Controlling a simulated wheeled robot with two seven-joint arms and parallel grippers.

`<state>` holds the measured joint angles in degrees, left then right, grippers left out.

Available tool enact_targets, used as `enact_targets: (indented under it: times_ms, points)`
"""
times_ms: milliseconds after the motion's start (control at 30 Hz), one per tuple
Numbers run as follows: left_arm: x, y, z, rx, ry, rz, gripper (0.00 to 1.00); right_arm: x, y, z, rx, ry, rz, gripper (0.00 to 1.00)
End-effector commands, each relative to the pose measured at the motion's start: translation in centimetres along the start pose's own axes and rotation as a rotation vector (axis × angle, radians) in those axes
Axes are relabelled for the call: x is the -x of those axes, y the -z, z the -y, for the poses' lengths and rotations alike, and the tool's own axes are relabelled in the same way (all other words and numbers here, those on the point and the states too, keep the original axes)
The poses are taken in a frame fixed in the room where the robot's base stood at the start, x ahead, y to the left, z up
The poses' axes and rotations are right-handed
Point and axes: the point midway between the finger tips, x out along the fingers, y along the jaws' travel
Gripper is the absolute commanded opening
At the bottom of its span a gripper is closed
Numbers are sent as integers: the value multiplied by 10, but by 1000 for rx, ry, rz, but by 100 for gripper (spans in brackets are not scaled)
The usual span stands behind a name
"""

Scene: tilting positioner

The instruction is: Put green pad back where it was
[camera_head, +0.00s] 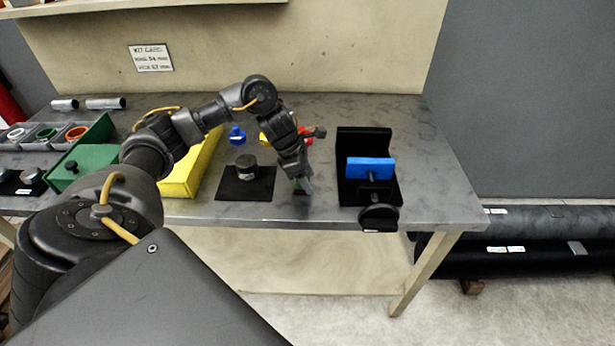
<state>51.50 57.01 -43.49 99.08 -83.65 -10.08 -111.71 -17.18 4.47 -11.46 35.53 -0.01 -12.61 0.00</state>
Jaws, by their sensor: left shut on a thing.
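My left gripper (304,186) points down over the front part of the table, between a black square plate and a black fixture. I cannot tell whether the pad touches the table. The black fixture (362,140) stands to the right of the gripper, with a blue block (371,162) in it and a round black handwheel (379,215) at its front. My right gripper is not in view.
Left of the gripper is the black plate (232,190) with a dark round knob (247,163). Behind stand blue (237,136), yellow (264,138) and red (307,136) pieces. A yellow box (192,170) and green box (93,158) are further left. The table's right end (432,175) is clear.

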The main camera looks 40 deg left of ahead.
Motion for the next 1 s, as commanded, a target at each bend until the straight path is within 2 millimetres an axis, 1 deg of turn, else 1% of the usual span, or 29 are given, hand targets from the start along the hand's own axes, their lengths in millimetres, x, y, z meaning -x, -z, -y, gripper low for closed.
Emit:
enact_targets:
  times_ms: [133, 167, 300, 567, 700, 767, 833, 1000]
  points:
    - [-4, 2, 0, 0, 0, 0, 25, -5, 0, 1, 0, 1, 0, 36]
    - [-3, 2, 0, 0, 0, 0, 56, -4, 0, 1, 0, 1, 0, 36]
    - [-3, 1, 0, 0, 0, 0, 75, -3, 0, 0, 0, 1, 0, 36]
    - [-2, 1, 0, 0, 0, 0, 76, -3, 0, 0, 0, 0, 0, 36]
    - [5, 0, -1, -1, -3, 0, 76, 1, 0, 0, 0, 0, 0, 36]
    - [14, 0, -2, -1, -6, 0, 76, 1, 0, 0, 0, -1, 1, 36]
    - [27, 0, -2, -2, -7, 0, 76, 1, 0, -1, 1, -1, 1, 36]
    - [66, -1, -2, -2, -7, 1, 76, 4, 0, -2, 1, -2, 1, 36]
